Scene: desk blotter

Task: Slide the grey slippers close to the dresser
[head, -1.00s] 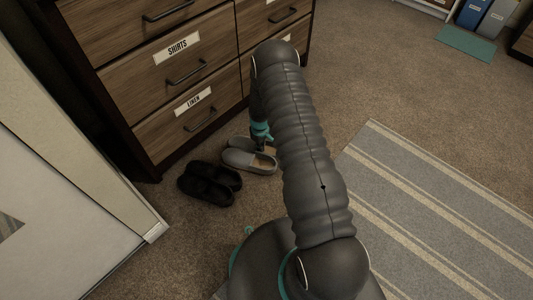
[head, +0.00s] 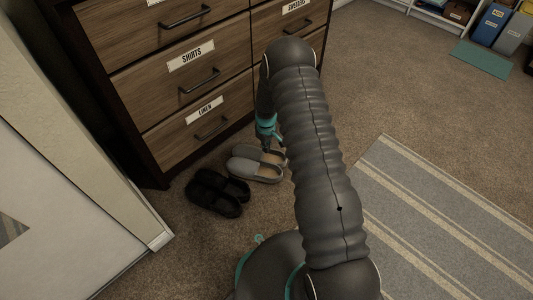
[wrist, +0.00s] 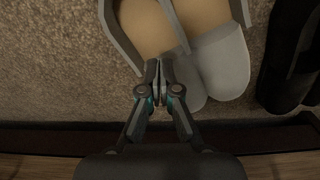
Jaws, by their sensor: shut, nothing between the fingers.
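The pair of grey slippers (head: 250,170) lies on the carpet in front of the dresser (head: 165,95), by its lowest drawer. In the wrist view the toe of one grey slipper (wrist: 222,65) points towards the dresser's dark base edge (wrist: 50,139), with a strip of carpet between. My gripper (head: 268,149) is pointed down at the slippers. In the wrist view its fingers (wrist: 160,66) are shut and empty, over the toe end of the other slipper, which they partly hide. I cannot tell whether they touch it.
A pair of black slippers (head: 217,193) lies beside the grey ones, and one shows in the wrist view (wrist: 292,55). A white panel (head: 70,215) stands at the left. A striped rug (head: 430,215) lies at the right. Open carpet (head: 385,75) lies beyond my arm.

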